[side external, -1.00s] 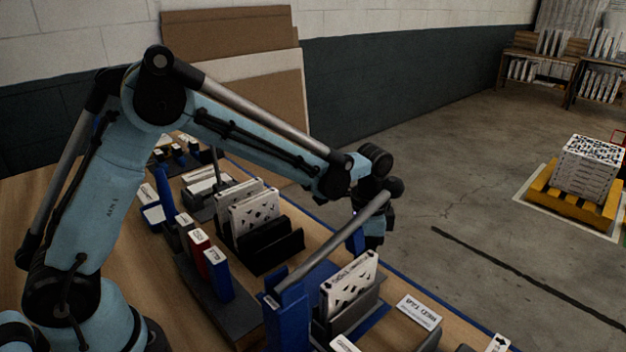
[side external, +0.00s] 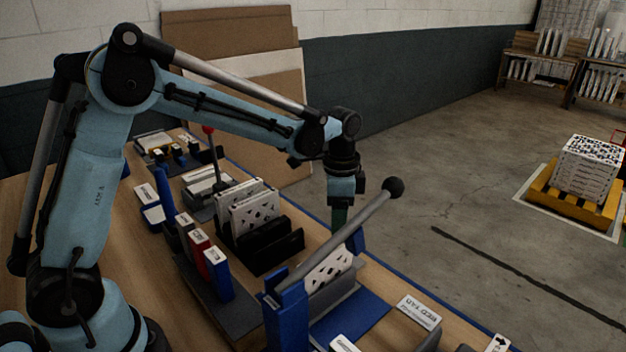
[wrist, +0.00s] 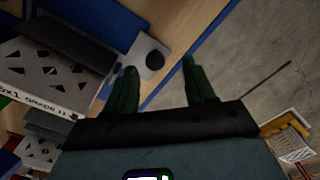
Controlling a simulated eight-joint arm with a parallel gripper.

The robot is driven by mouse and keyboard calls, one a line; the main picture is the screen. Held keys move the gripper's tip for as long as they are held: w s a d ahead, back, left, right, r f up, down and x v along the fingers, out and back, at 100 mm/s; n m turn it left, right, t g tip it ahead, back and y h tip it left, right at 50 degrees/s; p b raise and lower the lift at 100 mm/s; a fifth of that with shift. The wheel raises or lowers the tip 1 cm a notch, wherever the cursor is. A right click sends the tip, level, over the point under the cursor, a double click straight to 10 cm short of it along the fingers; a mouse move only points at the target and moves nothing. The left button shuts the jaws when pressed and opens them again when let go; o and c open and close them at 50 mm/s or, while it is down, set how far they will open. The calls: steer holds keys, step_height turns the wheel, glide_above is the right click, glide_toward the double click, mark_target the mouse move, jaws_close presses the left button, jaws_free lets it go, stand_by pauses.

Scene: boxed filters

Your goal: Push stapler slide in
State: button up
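The stapler has a blue upright (side external: 287,318) and a grey lever (side external: 340,232) raised at a slant, ending in a black ball knob. A grey slide holder (side external: 330,292) with a white patterned filter (side external: 322,275) stands partly behind the lever. A bare blue base plate (side external: 355,315) shows in front of it. My gripper (side external: 339,216) points down beyond the lever, apart from the slide as far as I can tell. In the wrist view its two green fingers (wrist: 162,88) are apart with nothing held between them.
White patterned filters (side external: 255,210) stand in a black rack (side external: 270,245) left of my gripper. Red and blue boxes (side external: 218,272) stand nearer my arm.

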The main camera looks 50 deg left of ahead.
step_height(320, 180, up, 8)
steer(key=s+d+r+n, duration=0.2)
steer(key=s+r+n, duration=0.3)
steer(key=s+n, duration=0.4)
steer(key=shift+s+d+r, duration=0.25)
steer(key=shift+s+d, duration=0.1)
steer(key=shift+s, duration=0.45)
steer(key=w+a+f+m, duration=0.1)
steer(key=w+f+m, duration=0.5)
steer(key=w+m, duration=0.4)
steer(key=shift+n, duration=0.5)
steer(key=f, duration=1.2)
steer(key=shift+w+a, duration=0.2)
steer(key=shift+w, duration=0.1)
jaws_close()
